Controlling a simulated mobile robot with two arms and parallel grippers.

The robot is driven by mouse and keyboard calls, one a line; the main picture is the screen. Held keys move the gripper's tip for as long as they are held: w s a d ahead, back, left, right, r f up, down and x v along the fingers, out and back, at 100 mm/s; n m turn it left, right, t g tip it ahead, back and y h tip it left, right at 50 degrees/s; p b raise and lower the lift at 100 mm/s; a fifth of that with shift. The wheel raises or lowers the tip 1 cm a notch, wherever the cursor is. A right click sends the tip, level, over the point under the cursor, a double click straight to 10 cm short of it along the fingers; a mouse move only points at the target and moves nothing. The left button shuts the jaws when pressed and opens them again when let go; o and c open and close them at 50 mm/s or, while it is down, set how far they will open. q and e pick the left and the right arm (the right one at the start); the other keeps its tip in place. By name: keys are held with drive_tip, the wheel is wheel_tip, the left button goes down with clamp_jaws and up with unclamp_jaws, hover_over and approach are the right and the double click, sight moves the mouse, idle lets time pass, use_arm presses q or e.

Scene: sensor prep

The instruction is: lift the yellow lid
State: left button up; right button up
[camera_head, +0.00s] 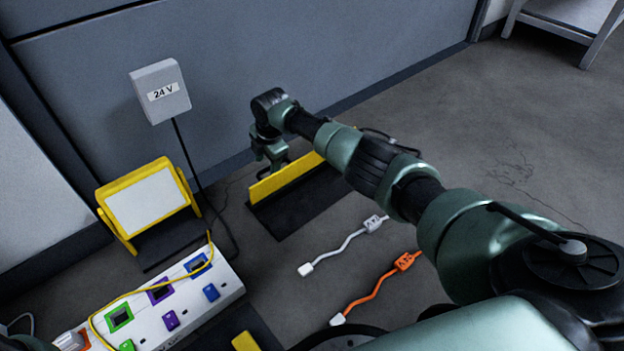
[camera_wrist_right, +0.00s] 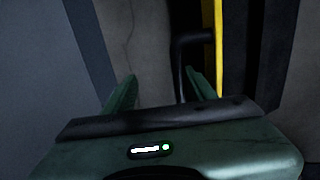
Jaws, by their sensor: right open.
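The yellow lid (camera_head: 287,178) shows in the head view as a long yellow strip along the back of a dark flat panel (camera_head: 305,207) on the floor. In the right wrist view its yellow edge (camera_wrist_right: 218,45) runs up just right of my fingers. My right gripper (camera_head: 271,163) is at the lid's far left end, beside the wall, pointing down. In the wrist view the fingers (camera_wrist_right: 158,92) are apart. A thin dark bent bar (camera_wrist_right: 182,65) shows near the right finger; I cannot tell whether it touches. My arm hides the lid's right end. My left gripper is out of view.
A white strip with coloured sockets (camera_head: 205,310) lies front left. White (camera_head: 345,245) and orange (camera_head: 375,287) leads lie on the floor.

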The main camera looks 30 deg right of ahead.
drive_tip(key=w+r, duration=0.4)
drive_tip(key=r, duration=0.5)
drive_tip(key=shift+a, duration=0.3)
idle(0.6)
idle(0.5)
